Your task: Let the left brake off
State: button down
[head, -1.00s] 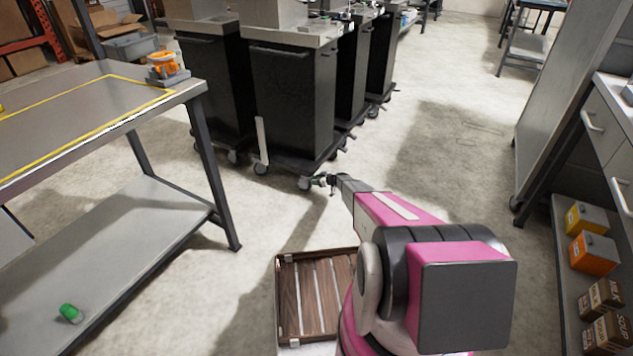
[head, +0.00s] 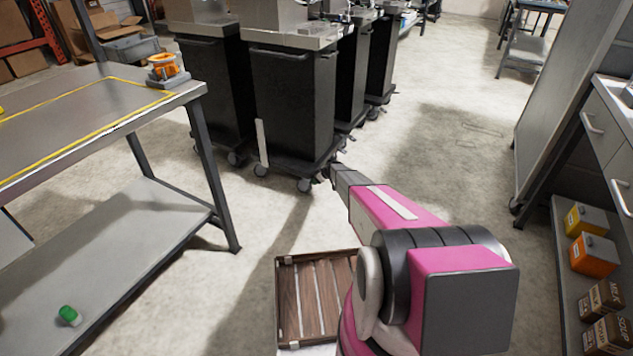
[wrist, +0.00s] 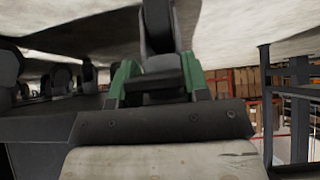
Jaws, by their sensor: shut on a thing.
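The nearest black dispenser cart (head: 290,105) stands on casters at the top centre of the head view. One front caster (head: 304,185) shows at its lower edge. My gripper (head: 330,170) is low by the cart's right front corner; its fingers are hardly visible there. In the wrist view, my gripper's green fingers (wrist: 154,76) are shut on a dark part (wrist: 156,28) between them. It appears to be a brake lever; its full shape is hidden, and I cannot tell its angle. Other small levers (head: 347,151) show low beside the carts.
A steel workbench (head: 140,125) stands at left, with a green-capped item (head: 69,315) on its lower shelf. A wooden slatted tray (head: 312,345) lies near my base. A shelf with boxes (head: 594,255) is at right. The floor between is clear.

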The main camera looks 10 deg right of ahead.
jog(key=c, duration=0.6)
grip_release()
jog(key=v, duration=1.1)
jog(key=shift+f, duration=0.1)
